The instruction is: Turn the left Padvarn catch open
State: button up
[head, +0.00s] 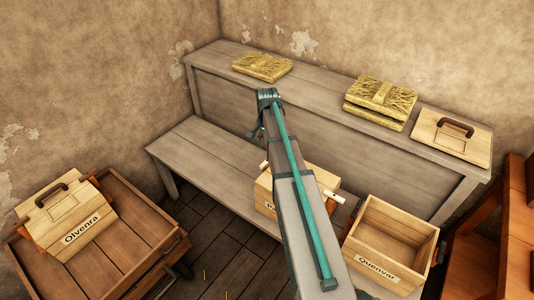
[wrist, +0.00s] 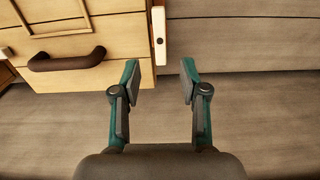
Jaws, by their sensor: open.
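A pale wooden box (head: 264,190) stands on the lower bench, partly hidden behind my arm. Its label is mostly covered, so I cannot read the name Padvarn. A pale peg-like piece (head: 263,166) shows at its left side and another (head: 333,196) at its right. In the wrist view, a wooden box (wrist: 110,75) with a dark handle (wrist: 66,60) fills the upper left. A whitish upright catch (wrist: 159,35) with a dark dot is at its right edge. My gripper (wrist: 160,68) is open and empty, its fingertips below the catch in the picture. I cannot tell which side's catch this is.
An open box labelled Quenvar (head: 376,262) stands right of the middle box. A lid with a handle (head: 450,135) and straw bundles (head: 262,66) lie on the upper shelf (head: 310,95). A box labelled Olvenra (head: 75,225) sits on a cart at left. The bench's left end (head: 190,145) is clear.

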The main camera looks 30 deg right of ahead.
jog(key=shift+r, duration=1.9)
jog(key=s+a+f+n, duration=1.3)
jog(key=s+a+f, duration=0.6)
jog(key=s+a, duration=0.25)
jog(key=s+f+g, duration=0.3)
jog(key=s+f, duration=0.6)
jog(key=s, duration=0.5)
jog(key=s+f+g, duration=0.4)
jog(key=s+f, duration=0.5)
jog(key=s, duration=0.5)
jog(key=s+f+g+b, duration=0.1)
jog(key=s+f+b, duration=0.2)
jog(key=f+b, duration=1.8)
jog(key=shift+d+g+b, duration=0.3)
jog(key=shift+b, duration=0.75)
